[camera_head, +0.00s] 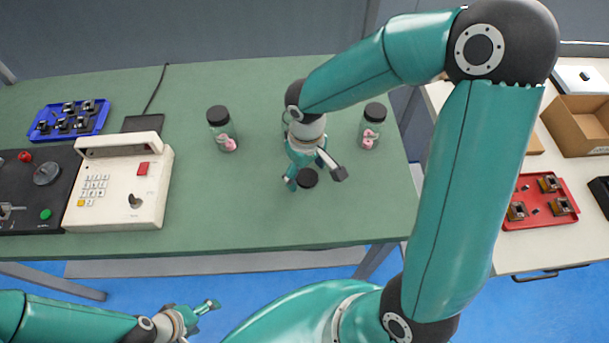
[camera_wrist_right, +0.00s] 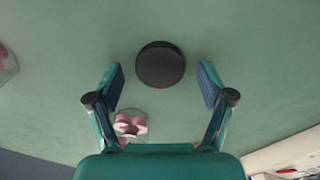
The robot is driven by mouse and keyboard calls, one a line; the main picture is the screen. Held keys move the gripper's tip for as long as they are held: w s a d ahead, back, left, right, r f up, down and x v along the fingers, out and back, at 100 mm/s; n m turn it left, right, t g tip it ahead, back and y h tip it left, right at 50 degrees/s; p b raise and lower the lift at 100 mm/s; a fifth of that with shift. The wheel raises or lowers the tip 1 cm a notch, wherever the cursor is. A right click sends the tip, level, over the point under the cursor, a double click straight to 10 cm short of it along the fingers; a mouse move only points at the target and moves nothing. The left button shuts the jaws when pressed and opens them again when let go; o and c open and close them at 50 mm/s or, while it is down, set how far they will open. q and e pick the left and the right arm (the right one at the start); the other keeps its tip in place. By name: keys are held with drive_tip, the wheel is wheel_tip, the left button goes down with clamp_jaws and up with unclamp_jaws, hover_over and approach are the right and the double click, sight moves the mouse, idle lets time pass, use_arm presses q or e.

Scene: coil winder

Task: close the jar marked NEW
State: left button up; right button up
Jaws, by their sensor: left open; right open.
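A loose black lid (camera_head: 308,179) lies on the green table below my right gripper (camera_head: 316,177). The gripper is open, pointing down, its fingers on either side of the lid. In the right wrist view the lid (camera_wrist_right: 160,65) sits just beyond the fingertips, untouched as far as I can tell. A clear jar (camera_head: 286,118) is mostly hidden behind my right gripper; a jar with pink contents and no visible lid (camera_wrist_right: 130,124) shows in the wrist view. Two black-lidded jars with pink contents stand at left (camera_head: 222,130) and right (camera_head: 371,127). No marking is readable. My left gripper (camera_head: 208,306) is open, empty, before the table.
A cream keypad machine (camera_head: 120,185) and a dark control panel (camera_head: 35,190) stand at the table's left, with a blue tray (camera_head: 70,120) behind. A side bench at right holds a red tray (camera_head: 538,204) and a cardboard box (camera_head: 580,125). The table's front middle is clear.

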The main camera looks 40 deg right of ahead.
sight(306, 175)
drive_tip(key=c, duration=0.8)
wheel_tip(306, 175, up, 20)
drive_tip(key=shift+r+p, duration=0.1)
drive_tip(key=shift+p, duration=0.7)
